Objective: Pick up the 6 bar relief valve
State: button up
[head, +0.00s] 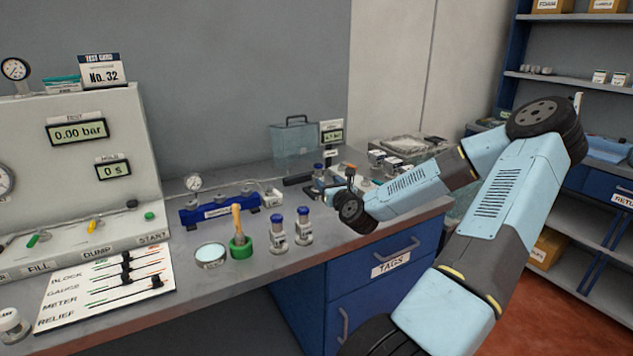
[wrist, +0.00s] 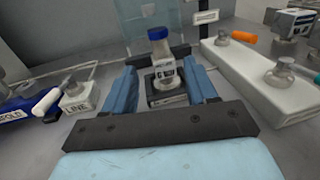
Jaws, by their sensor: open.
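A small valve with a blue cap and a pale, labelled metal body (wrist: 162,68) stands upright on a dark square base (wrist: 165,97) in the wrist view. My gripper (wrist: 161,84) is open, with one blue finger on each side of this valve and gaps visible. The valve's label is too small to read, so I cannot tell its bar rating. In the head view its blue cap (head: 318,168) shows just past my wrist. Two similar blue-capped valves, a left one (head: 278,232) and a right one (head: 304,227), stand upright near the bench's front edge.
A blue manifold with a gauge (head: 220,208), a green holder with a wooden-handled tool (head: 240,245) and a round dish (head: 210,255) are on the bench. A white block with fittings (wrist: 260,80) lies right of my gripper. A clear box (head: 293,148) stands behind.

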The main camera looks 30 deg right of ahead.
aim_at(320, 174)
jog(key=w, duration=0.6)
jog(key=w+d, duration=0.1)
jog(key=w, duration=0.2)
jog(key=shift+w+d+f, duration=0.1)
jog(key=shift+w, duration=0.25)
grip_shut()
